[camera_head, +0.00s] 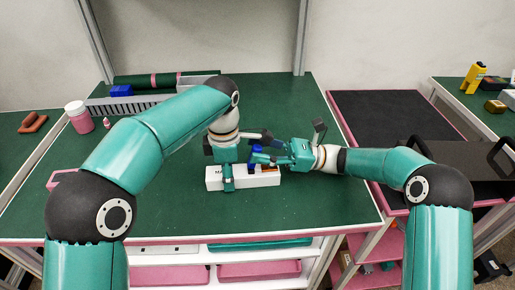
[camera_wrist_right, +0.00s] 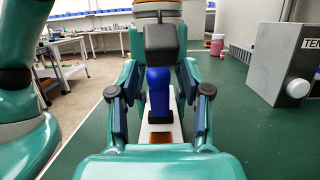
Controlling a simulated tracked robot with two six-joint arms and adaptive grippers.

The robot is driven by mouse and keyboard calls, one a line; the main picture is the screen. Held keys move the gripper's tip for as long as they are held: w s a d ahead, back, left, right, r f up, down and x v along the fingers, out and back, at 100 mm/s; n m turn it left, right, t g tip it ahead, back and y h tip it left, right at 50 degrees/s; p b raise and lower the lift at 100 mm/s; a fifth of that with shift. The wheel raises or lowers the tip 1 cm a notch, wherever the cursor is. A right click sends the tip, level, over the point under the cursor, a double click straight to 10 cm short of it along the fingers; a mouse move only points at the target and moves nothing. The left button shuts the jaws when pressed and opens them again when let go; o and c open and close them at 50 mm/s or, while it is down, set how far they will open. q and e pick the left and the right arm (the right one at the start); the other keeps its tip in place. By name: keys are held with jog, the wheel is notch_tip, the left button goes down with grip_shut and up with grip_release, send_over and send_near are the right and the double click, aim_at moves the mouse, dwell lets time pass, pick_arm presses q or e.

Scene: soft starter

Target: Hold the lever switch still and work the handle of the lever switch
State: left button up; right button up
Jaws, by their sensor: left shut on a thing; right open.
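The lever switch is a long white box (camera_head: 261,178) lying on the green table, with a blue handle (camera_wrist_right: 158,90) standing up from it. My left gripper (camera_head: 227,178) reaches down from above and is shut on the left part of the white box. My right gripper (camera_head: 262,158) comes in from the right, low over the box. In the right wrist view its two fingers (camera_wrist_right: 159,112) are open, one on each side of the blue handle, with visible gaps. A brown-orange patch (camera_wrist_right: 160,138) shows on the white box below the handle. The handle's foot is partly hidden in the head view.
A grey box with a white knob (camera_wrist_right: 285,65) stands at the right in the wrist view. A pink jar (camera_head: 80,117) and a grey rack (camera_head: 125,103) stand at the back left. The green table in front of the switch is clear. A dark mat (camera_head: 380,120) lies to the right.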

jog(key=d, duration=1.2)
jog(key=shift+w+d, duration=0.25)
jog(key=shift+d, duration=0.05)
jog(key=shift+f, duration=0.1)
jog(key=a+h, duration=0.1)
jog(key=a, duration=0.3)
jog(key=a+h, duration=0.1)
jog(key=a, duration=0.4)
jog(key=a+h, duration=0.1)
jog(key=a, duration=0.3)
jog(key=shift+s+a+r, duration=0.2)
jog(key=shift+s+r, duration=0.1)
jog(key=shift+r, duration=0.1)
jog(key=shift+c, duration=0.3)
grip_shut()
